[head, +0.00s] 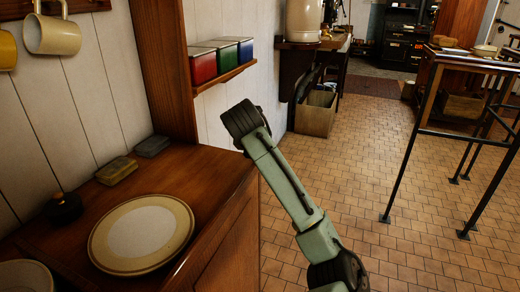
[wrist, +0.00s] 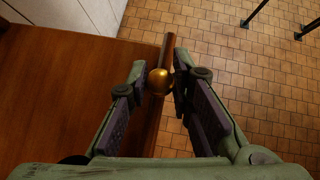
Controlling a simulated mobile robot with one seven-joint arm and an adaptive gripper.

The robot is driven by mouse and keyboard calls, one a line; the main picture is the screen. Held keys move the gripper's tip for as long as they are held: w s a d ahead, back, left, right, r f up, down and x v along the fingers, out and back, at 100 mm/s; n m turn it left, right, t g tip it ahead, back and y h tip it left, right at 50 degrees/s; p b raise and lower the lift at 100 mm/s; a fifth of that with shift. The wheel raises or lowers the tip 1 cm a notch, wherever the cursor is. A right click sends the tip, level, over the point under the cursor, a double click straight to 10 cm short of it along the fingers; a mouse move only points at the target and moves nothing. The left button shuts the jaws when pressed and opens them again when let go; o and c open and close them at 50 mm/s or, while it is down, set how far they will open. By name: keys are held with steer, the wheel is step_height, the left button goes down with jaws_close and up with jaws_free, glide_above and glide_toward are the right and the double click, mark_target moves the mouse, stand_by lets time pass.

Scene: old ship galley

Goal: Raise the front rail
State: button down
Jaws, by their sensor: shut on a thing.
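The front rail (wrist: 168,48) is a narrow dark wooden bar along the counter's front edge in the wrist view. A round brass knob (wrist: 158,81) sits on it. My gripper (wrist: 160,70) is shut on the knob, with one finger on each side. In the head view my green arm reaches past the right end of the counter; my fingers, the knob and the rail cannot be made out there. I cannot tell whether the rail is raised at all.
The wooden counter top (head: 95,222) carries a plate (head: 142,234), a dark round pot (head: 63,207) and two small blocks (head: 117,170). Coloured tins (head: 203,65) stand on a wall shelf. The tiled floor (head: 350,180) is open; a metal-legged table (head: 430,90) stands right.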

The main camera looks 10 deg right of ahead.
steer(key=c, duration=1.4)
jaws_free()
steer(key=v, duration=1.2)
